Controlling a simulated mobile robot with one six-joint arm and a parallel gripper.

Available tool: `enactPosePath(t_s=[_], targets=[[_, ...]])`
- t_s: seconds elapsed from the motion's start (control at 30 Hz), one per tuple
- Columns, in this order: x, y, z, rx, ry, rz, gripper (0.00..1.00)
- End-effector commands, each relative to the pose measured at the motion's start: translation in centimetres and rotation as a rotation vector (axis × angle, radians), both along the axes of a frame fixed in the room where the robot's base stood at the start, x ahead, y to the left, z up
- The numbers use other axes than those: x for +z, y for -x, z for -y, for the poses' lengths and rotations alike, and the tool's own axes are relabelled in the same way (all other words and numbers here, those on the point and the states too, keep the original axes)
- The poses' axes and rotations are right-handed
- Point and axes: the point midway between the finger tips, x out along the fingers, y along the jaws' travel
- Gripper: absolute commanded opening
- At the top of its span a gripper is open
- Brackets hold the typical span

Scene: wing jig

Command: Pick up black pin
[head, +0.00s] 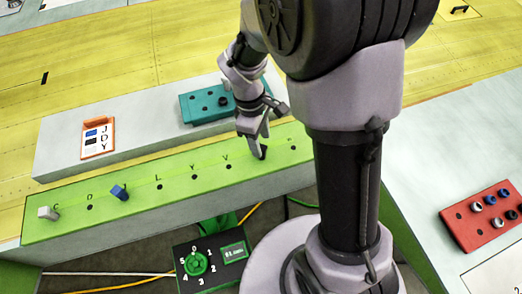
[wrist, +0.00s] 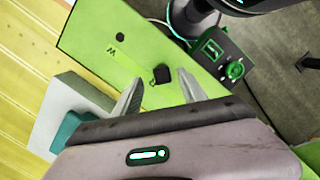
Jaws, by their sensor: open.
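A black pin (wrist: 161,74) stands on the green strip (wrist: 95,40). In the wrist view it lies between and slightly beyond the two fingertips of my gripper (wrist: 159,76), with a gap on both sides. In the head view my gripper (head: 256,142) points down over the right part of the green strip (head: 190,181), and the dark pin (head: 263,153) shows beside the fingertips, partly hidden. My gripper is open and holds nothing. Whether a finger touches the pin cannot be told from the head view.
A teal block (head: 190,105) with holes and a dark pin stands behind the strip. A white pin (head: 47,213) and a blue pin (head: 119,192) stand at the strip's left. A red block (head: 465,232) with several pins lies right. A control box (head: 212,262) is in front.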

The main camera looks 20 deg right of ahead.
Motion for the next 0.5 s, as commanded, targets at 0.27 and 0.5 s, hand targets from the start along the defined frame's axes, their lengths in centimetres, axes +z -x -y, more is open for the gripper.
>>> enactPosePath(t_s=[0.27, 0.5], targets=[[-4.8, 0.6, 0.1, 0.0, 0.0, -0.001, 0.49], [-4.9, 0.6, 0.2, -0.001, 0.0, 0.0, 0.47]])
